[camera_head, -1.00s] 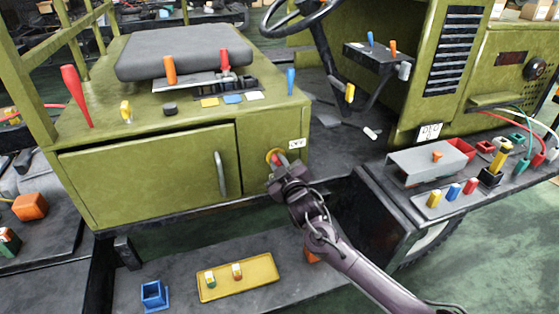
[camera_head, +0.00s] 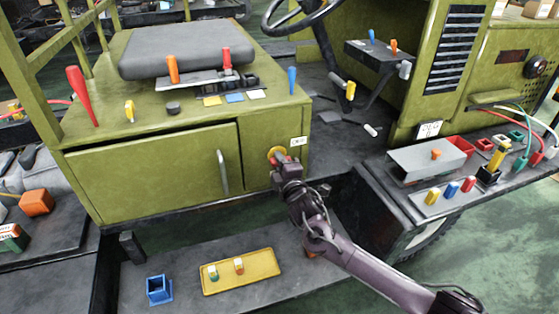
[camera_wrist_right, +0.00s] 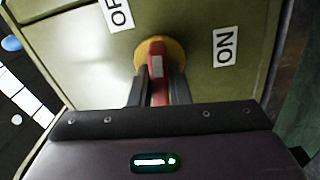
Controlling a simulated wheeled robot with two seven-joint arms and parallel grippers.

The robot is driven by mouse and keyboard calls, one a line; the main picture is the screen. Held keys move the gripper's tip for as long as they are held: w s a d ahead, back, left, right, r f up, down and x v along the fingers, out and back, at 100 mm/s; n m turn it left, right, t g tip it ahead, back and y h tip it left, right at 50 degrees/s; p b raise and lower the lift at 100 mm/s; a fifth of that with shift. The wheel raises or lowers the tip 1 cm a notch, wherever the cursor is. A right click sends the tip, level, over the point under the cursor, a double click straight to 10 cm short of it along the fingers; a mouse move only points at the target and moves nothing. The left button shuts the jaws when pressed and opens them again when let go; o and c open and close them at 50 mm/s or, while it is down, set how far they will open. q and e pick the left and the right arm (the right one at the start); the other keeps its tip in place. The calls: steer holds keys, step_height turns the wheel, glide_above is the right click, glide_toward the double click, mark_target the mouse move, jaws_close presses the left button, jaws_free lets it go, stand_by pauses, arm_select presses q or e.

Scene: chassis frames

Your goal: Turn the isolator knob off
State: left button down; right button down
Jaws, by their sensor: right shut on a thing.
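The isolator knob (camera_wrist_right: 156,68) is a red handle with a pale stripe on a round yellow base (camera_wrist_right: 178,58), mounted on the green cabinet's front. In the right wrist view an "OF..." label, partly cut off, is at its upper left and an "ON" label (camera_wrist_right: 226,46) at its right. The handle stands nearly upright in that view. My right gripper (camera_wrist_right: 152,90) is shut on the handle, one dark finger on each side. In the head view the yellow base (camera_head: 277,154) shows just above my right gripper (camera_head: 281,163), which hides much of the knob. My left gripper is not in view.
The cabinet door (camera_head: 150,175) with its vertical handle (camera_head: 222,172) is left of the knob. Levers, including a red one (camera_head: 82,95), stand on the cabinet top. Below lies a yellow tray (camera_head: 262,283) near a blue holder (camera_head: 158,290). A side shelf with coloured parts is at right.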

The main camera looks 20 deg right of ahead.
steer(key=shift+n, duration=0.6)
steer(key=shift+f, duration=0.1)
steer(key=c, duration=1.4)
jaws_free()
steer(key=s, duration=0.7)
steer(key=shift+s, duration=0.4)
steer(key=shift+d, duration=0.1)
